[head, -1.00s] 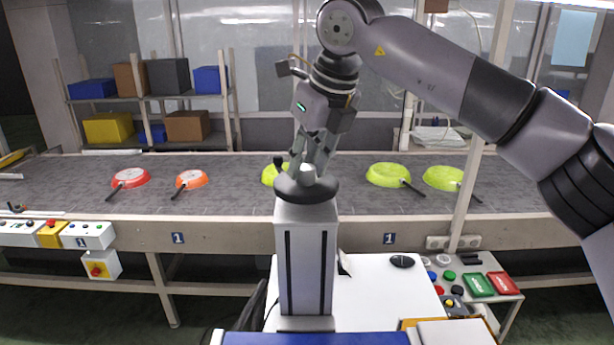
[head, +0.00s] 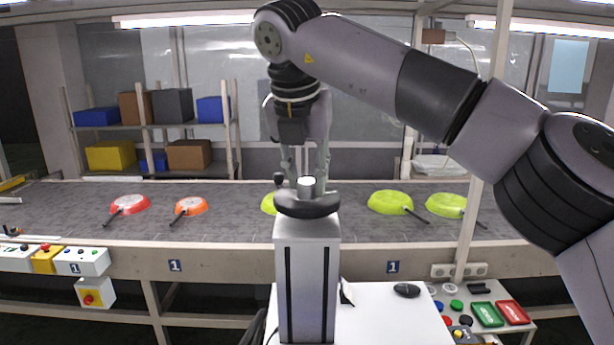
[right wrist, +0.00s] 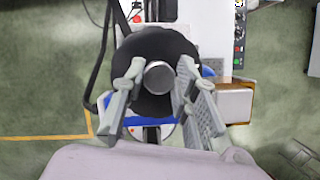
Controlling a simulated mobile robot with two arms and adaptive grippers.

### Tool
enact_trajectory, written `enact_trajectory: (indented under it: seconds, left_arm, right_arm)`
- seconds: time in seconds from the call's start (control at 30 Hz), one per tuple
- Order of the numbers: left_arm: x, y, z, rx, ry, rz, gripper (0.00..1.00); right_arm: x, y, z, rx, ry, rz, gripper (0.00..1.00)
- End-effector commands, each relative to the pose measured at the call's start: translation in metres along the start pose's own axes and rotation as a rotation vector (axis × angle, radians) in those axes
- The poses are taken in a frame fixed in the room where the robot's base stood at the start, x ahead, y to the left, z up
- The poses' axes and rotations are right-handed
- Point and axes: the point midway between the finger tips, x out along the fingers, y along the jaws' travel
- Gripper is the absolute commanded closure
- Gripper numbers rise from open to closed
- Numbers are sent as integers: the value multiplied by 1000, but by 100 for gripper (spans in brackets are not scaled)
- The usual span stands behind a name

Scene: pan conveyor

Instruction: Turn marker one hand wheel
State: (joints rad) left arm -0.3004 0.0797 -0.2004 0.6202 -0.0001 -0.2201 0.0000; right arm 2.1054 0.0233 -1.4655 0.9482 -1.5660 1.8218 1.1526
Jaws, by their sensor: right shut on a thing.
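The hand wheel (head: 308,209) is a black disc with a silver round hub, on top of a grey column (head: 307,280). A small black knob (head: 279,181) stands up at its left rim. My right gripper (head: 306,178) points down at the wheel from above. In the right wrist view, its two fingers (right wrist: 158,78) lie either side of the silver hub (right wrist: 160,77), over the black wheel (right wrist: 158,50). The gripper is shut on the wheel; the exact finger contact is hard to see. My left gripper is not in view.
A conveyor (head: 240,228) crosses behind the wheel, with red, orange and green pans on it. One green pan (head: 268,204) is partly hidden behind the wheel. A button table (head: 488,300) stands at right, control boxes (head: 88,261) at left. A post (head: 475,200) rises beside my right arm.

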Motion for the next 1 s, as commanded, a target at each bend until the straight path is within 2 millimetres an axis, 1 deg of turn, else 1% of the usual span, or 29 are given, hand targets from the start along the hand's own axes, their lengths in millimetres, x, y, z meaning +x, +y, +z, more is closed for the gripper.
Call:
enact_trajectory:
  seconds: [0.2,0.4,0.93,0.97,1.0]
  left_arm:
    - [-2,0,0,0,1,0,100]
    - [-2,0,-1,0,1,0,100]
    - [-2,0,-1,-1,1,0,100]
    - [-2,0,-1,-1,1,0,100]
    - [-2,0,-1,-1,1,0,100]
  right_arm:
    - [-1,1,1,112,-3,-45,100]
    - [-1,0,1,170,-2,-69,100]
    - [-1,0,1,190,-1,-77,100]
    - [-1,0,1,190,-1,-77,72]
    - [-1,0,1,190,-1,-77,69]
